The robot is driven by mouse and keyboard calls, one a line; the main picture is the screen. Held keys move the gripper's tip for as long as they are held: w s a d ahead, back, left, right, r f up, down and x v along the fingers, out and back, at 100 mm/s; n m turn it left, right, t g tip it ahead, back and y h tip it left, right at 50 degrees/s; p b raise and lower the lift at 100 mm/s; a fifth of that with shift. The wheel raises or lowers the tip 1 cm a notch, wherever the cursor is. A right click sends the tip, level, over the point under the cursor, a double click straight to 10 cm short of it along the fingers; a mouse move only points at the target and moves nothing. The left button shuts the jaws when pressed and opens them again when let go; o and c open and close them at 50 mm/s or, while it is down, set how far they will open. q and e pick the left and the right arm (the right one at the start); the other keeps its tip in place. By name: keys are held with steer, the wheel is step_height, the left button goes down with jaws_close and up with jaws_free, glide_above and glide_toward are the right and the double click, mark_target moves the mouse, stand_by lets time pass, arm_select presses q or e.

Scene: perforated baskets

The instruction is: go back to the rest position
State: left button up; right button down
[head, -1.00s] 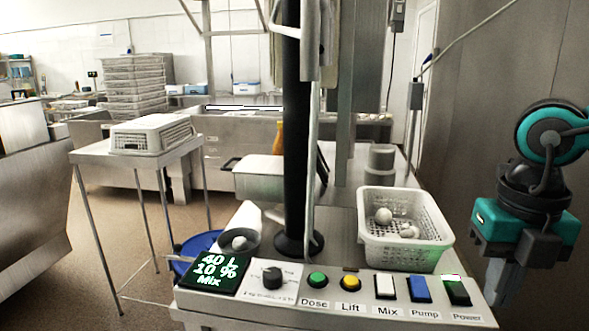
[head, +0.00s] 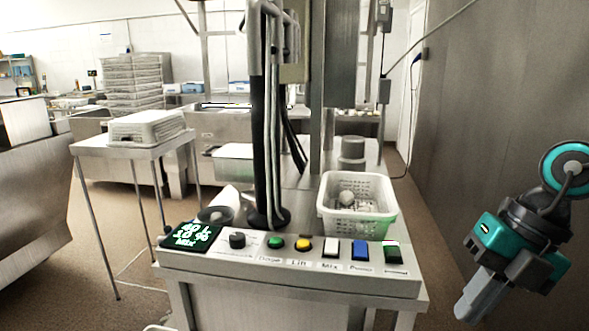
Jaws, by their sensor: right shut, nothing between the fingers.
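My right gripper (head: 468,311) is at the lower right, teal and black with grey fingers pointing down and to the left. It is shut with nothing in it. It hangs in free space, to the right of the control panel (head: 290,262) and apart from it. My left gripper is not in the head view.
A white perforated basket (head: 357,207) with white balls stands at the machine's right. A black column (head: 268,140) rises behind the panel. A steel side table (head: 128,152) holds an upturned basket (head: 146,128). Open floor lies at left; a grey wall (head: 500,90) stands at right.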

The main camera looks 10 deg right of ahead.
steer(key=w+d+f+m+t+y, duration=0.1)
steer(key=w+f+m+t+y, duration=0.35)
steer(key=f+m+t, duration=1.1)
steer(key=s+a+f+m+g+h, duration=0.2)
steer(key=s+a+f+m+h, duration=0.1)
steer(key=f, duration=0.5)
steer(key=s+a+f+m+g+h, duration=0.3)
steer(key=s+a+f+m, duration=0.3)
steer(key=f+m, duration=0.3)
steer(key=shift+a+f+m+h, duration=0.3)
steer(key=shift+a+m+h, duration=0.25)
steer(key=shift+a+m, duration=0.25)
steer(key=shift+d, duration=0.1)
